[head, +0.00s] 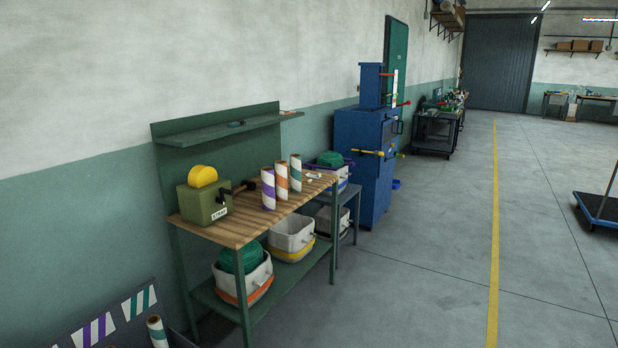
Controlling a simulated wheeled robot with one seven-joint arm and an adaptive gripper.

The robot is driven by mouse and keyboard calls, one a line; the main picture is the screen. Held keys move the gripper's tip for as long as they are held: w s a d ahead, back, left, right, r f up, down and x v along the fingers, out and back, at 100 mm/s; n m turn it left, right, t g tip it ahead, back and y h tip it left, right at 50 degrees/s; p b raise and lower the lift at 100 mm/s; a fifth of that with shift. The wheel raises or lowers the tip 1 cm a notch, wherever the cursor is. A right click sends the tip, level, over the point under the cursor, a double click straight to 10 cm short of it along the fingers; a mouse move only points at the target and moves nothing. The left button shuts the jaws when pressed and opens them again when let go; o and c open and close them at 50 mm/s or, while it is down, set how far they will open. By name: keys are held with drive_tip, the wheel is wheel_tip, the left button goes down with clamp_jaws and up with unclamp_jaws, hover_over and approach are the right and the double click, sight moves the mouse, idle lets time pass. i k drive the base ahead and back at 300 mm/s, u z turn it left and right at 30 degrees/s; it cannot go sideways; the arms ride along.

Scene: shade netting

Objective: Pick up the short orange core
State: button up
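A white core with orange spiral stripes (281,182) stands upright on the wooden bench top (248,228). It is the only orange-striped core I can make out, and it looks about as tall as the two beside it. A purple-striped core (268,190) stands in front of it to the left. A core with dark, possibly teal, stripes (295,172) stands behind it to the right. The purple core slightly overlaps its left edge. My gripper is not in view.
A green box with a yellow disc (203,203) sits at the bench's left. Bins (291,238) stand on the lower shelf. A teal-striped core (157,332) stands by a striped board at lower left. A blue machine (364,150) stands beyond. Floor right of the bench is clear.

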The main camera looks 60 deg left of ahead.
sight(281, 166)
drive_tip(key=i, duration=0.95)
drive_tip(key=u, duration=2.65)
drive_tip(key=i, duration=0.7)
drive_tip(key=u, duration=0.7)
drive_tip(key=i, duration=1.25)
drive_tip(key=z, duration=0.65)
